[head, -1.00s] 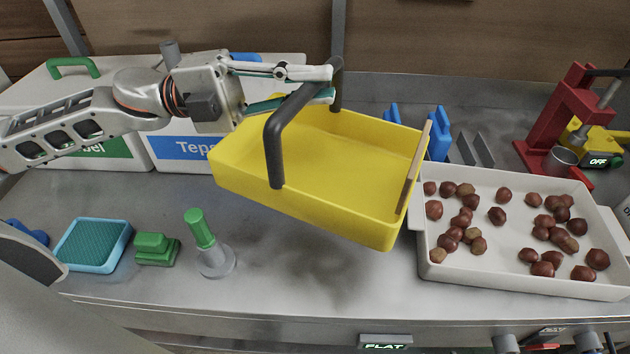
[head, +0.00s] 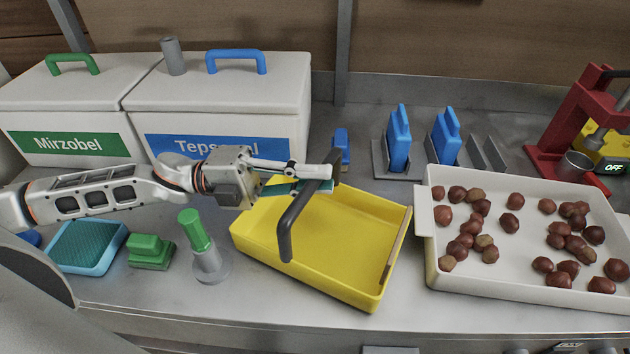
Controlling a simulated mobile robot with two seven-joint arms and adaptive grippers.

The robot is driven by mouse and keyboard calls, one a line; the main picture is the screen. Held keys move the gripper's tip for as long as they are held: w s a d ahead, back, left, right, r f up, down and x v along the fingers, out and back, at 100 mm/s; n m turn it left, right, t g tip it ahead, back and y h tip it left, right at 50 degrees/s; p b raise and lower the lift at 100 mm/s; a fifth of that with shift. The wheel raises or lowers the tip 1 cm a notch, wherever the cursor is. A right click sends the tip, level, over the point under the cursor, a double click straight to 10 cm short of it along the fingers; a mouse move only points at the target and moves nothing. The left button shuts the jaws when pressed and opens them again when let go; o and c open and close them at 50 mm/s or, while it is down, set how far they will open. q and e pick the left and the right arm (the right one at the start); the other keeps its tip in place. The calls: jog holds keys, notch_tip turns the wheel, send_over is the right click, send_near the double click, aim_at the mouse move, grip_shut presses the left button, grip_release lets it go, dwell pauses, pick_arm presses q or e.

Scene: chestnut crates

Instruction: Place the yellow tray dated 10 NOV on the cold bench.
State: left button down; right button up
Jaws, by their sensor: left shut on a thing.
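The yellow tray (head: 340,240) is empty, with a dark arched handle (head: 291,222) across it and a tan strip along its right wall. No date can be read on it in this view. My left gripper (head: 325,178) is shut on the top of that handle, with the arm reaching in from the left. The tray is level or nearly so, low over the grey metal bench (head: 215,310); I cannot tell whether its base touches. My right gripper is not in view.
A white tray of chestnuts (head: 433,272) stands close to the right. A grey-and-green upright tool (head: 207,258), a green block (head: 150,252) and a blue pad (head: 86,247) stand left.

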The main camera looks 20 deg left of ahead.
pick_arm(q)
jog(key=shift+f, duration=0.35)
jog(key=c, duration=2)
grip_release()
jog(key=shift+c, duration=0.2)
jog(key=b+v, duration=0.1)
jog(key=v, duration=1.1)
